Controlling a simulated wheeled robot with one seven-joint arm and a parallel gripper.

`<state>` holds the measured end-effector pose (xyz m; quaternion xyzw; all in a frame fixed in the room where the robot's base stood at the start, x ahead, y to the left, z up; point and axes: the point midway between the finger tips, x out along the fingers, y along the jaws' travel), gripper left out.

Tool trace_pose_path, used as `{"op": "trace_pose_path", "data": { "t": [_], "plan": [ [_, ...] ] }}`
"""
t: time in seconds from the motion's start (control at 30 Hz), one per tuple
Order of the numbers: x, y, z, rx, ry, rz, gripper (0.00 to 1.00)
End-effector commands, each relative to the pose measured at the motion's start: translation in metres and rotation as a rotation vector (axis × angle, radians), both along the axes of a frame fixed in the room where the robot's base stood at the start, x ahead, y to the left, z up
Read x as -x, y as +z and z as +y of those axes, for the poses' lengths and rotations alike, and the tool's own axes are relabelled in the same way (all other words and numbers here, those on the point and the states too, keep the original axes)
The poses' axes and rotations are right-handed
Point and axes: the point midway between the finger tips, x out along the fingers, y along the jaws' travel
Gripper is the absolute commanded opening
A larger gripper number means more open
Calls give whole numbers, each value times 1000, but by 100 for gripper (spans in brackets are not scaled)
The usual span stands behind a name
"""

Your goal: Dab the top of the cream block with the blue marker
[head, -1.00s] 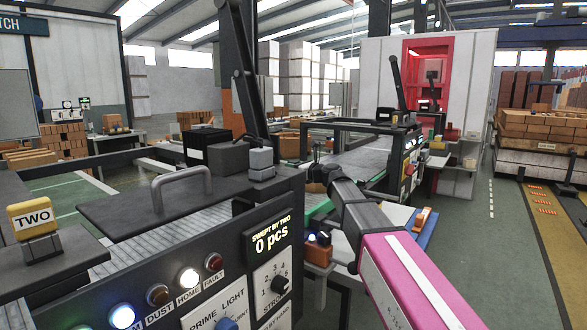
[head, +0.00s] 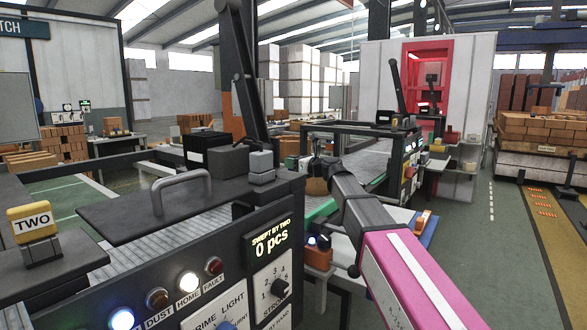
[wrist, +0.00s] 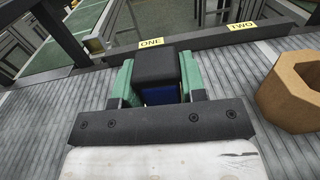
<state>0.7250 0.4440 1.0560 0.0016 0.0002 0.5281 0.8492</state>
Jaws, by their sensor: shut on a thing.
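My gripper (wrist: 158,82) is shut on the blue marker (wrist: 158,93), which shows a black square upper part and a blue part below it. The green fingers press on its two sides. In the head view my gripper (head: 322,168) is small and far off over the conveyor beyond the near panel, and the marker cannot be made out there. I cannot pick out a cream block with certainty in either view. A tan hexagonal block with a hole (wrist: 292,90) stands on the rollers to the right of my gripper, apart from it.
The grey roller conveyor (wrist: 35,120) lies under my gripper. A dark rail with yellow labels ONE (wrist: 151,43) and TWO (wrist: 242,26) runs across its far side. The near control panel (head: 215,275) and a handled dark cover (head: 150,205) stand at front left.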

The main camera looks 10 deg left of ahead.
Motion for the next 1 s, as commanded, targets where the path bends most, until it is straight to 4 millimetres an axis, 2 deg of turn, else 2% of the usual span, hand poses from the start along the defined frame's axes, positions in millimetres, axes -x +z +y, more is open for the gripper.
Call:
{"op": "trace_pose_path", "data": {
  "t": [0.5,1.0],
  "plan": [
    [0,35,0,-1,1,0,23],
    [0,37,0,-1,0,0,23]
  ]
}}
